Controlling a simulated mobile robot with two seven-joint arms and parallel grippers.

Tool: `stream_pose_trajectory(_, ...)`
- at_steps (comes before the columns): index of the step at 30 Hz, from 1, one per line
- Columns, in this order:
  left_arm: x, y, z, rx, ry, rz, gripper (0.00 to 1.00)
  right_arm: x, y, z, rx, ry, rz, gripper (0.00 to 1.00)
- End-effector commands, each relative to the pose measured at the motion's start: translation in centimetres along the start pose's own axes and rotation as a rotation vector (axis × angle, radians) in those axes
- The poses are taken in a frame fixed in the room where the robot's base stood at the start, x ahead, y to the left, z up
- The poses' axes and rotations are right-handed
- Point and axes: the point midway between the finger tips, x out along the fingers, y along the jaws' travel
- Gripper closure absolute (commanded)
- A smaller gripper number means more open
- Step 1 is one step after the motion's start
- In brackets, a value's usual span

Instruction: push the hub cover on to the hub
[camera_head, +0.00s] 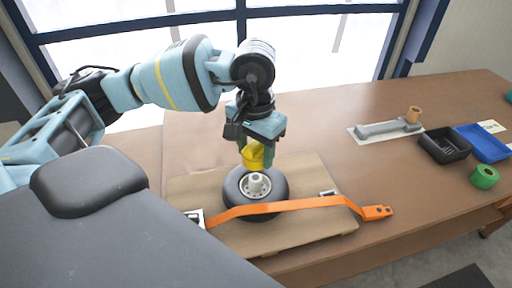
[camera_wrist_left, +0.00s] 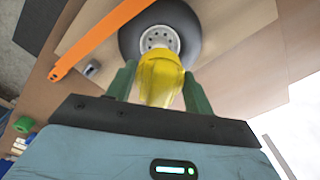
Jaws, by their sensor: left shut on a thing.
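The hub cover (camera_head: 253,155) is yellow and is held between the green fingers of my left gripper (camera_head: 252,145). In the left wrist view the cover (camera_wrist_left: 160,80) sits between the fingers of the gripper (camera_wrist_left: 158,88), with its far end in front of the hub. The hub (camera_head: 256,184) is pale, with a ring of holes, in the middle of a black tyre (camera_head: 234,198) lying flat. In the head view the cover is just above and behind the hub. I cannot tell whether they touch. My right gripper is not in view.
An orange strap (camera_head: 290,205) crosses the front of the tyre on a wooden board (camera_head: 205,185). To the right on the table are a black tray (camera_head: 444,146), a blue tray (camera_head: 484,142), a green roll (camera_head: 484,177) and a grey tool (camera_head: 388,129).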

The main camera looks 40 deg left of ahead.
Motion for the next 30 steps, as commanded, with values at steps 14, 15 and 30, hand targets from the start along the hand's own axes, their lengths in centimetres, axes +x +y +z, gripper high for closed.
stream_pose_trajectory(14,1.4,0.0,0.0,-0.001,-0.001,0.0,0.7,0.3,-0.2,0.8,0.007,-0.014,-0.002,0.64)
stream_pose_trajectory(15,1.5,0.0,0.0,-0.001,-0.001,0.0,0.7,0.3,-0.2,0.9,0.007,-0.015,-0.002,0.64)
stream_pose_trajectory(30,2.8,0.0,0.0,0.0,-0.001,0.0,0.7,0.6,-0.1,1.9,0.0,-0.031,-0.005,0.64)
